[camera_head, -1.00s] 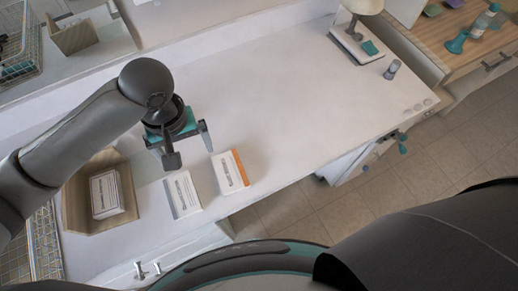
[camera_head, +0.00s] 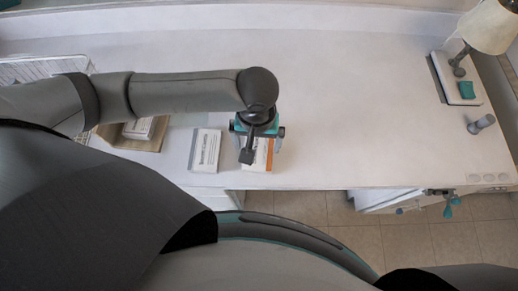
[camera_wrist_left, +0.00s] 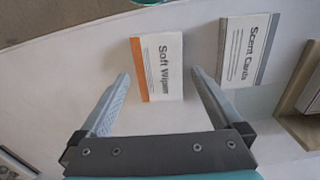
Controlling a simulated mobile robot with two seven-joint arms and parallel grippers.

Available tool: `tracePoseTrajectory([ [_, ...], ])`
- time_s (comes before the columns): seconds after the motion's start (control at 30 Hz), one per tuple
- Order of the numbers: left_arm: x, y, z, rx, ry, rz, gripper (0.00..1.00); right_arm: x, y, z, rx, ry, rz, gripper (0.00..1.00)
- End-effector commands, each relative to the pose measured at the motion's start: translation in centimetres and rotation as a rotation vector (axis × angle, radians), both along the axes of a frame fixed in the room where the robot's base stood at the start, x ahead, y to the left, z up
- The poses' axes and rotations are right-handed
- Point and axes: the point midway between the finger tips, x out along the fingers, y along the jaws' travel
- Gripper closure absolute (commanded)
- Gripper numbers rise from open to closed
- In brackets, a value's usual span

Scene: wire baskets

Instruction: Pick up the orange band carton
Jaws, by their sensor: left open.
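The orange band carton (camera_head: 262,155) is a white box with an orange stripe, lying near the front edge of the table. My left gripper (camera_head: 258,140) is above it and partly covers it in the head view. In the left wrist view the carton (camera_wrist_left: 162,66), printed "Soft Wipes", shows ahead of the open left gripper (camera_wrist_left: 160,82), between the lines of its two fingers. Nothing is between the fingers close up, and I see no contact. My right gripper is not in view.
A grey-banded carton (camera_head: 205,150), printed "Scent Cards" in the wrist view (camera_wrist_left: 247,50), lies left of the orange one. Further left is a wooden tray (camera_head: 112,138) with a white carton. A lamp (camera_head: 490,28) stands far right. The table's middle is clear.

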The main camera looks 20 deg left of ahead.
Motion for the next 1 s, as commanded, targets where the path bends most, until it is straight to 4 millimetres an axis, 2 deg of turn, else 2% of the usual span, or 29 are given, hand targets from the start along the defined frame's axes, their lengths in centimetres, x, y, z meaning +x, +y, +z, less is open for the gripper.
tracePoseTrajectory([
  [0.13, 0.3, 0.0, -1.1, 0.001, -0.001, 0.000, 0.00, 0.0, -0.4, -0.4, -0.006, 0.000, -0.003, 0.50],
  [0.4, 0.9, 0.0, -4.9, 0.001, 0.000, 0.000, 0.00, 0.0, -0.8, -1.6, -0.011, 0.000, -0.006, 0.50],
  [0.7, 0.9, 0.0, -5.3, -0.001, -0.001, -0.001, 0.00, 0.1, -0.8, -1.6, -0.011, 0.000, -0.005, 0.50],
  [1.0, 0.9, 0.0, -5.3, -0.001, -0.001, -0.001, 0.33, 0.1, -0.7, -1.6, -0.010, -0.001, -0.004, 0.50],
])
